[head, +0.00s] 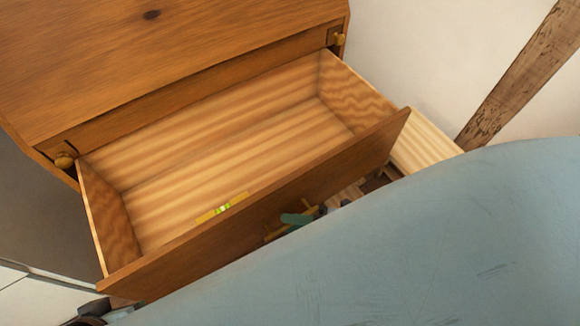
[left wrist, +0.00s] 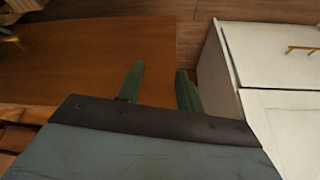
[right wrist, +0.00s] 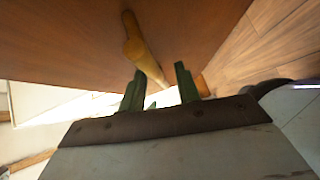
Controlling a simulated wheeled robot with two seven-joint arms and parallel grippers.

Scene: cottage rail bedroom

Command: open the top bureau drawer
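The top bureau drawer (head: 250,229) is pulled well out of the wooden bureau (head: 170,50) in the head view, and its pale inside shows. Its brass bar handle (right wrist: 146,55) is on the drawer front. My right gripper (right wrist: 160,88) is at this handle, its green fingers apart, with the bar running between them; I cannot tell whether they touch it. One finger also shows by the handle in the head view. My left gripper (left wrist: 158,85) is open and empty, seen against a brown wooden surface in the left wrist view.
A small yellow level with a green vial (head: 222,209) lies in the drawer. A pale wooden piece (head: 424,146) juts out beyond the drawer's right end. A white cabinet (left wrist: 270,55) with a brass handle stands right of my left gripper.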

